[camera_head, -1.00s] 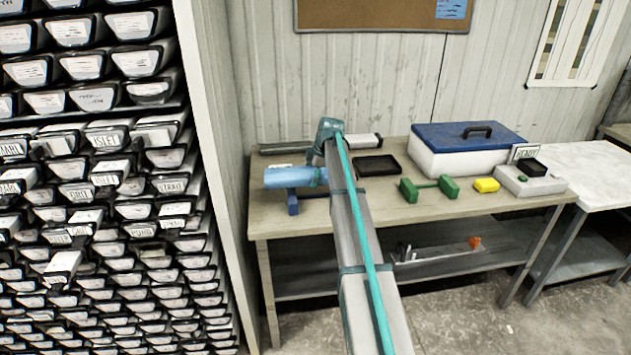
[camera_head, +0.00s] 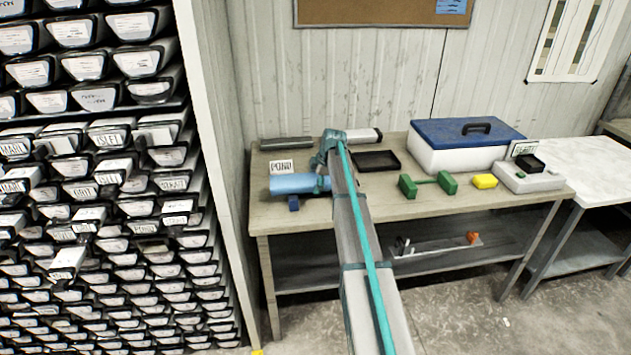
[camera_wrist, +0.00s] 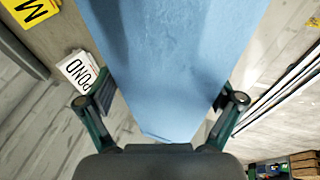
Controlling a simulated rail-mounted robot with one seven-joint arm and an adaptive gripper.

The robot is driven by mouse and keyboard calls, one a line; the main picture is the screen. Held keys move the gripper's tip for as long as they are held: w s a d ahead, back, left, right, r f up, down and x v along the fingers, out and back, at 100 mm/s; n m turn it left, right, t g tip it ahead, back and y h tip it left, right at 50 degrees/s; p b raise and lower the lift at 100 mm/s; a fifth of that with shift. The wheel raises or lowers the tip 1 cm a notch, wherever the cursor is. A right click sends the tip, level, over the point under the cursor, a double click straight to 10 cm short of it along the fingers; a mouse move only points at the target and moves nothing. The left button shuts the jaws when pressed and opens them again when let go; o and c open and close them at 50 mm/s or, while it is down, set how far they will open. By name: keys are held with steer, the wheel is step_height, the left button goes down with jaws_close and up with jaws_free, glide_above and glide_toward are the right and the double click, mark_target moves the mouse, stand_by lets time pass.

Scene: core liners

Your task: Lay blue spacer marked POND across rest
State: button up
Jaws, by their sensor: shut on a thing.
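The blue spacer (camera_head: 292,184) is a light-blue cylinder lying roughly level over the left part of the bench. My gripper (camera_head: 324,182) is shut on it near its right end in the head view. In the wrist view the spacer (camera_wrist: 170,50) runs between both fingers of my gripper (camera_wrist: 160,100). A small dark-blue block (camera_head: 293,203), seemingly part of a rest, shows just under the spacer; the remainder is hidden. I cannot tell whether they touch. A white POND card (camera_head: 281,167) stands behind the spacer and also shows in the wrist view (camera_wrist: 80,72).
A grey tube lies behind. A rack of labelled liners (camera_head: 100,200) fills the left.

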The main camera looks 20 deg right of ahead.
steer(key=o, duration=1.1)
steer(key=shift+f, duration=0.1)
steer(key=b+v, duration=0.3)
steer(key=v, duration=0.9)
steer(key=shift+s, duration=0.1)
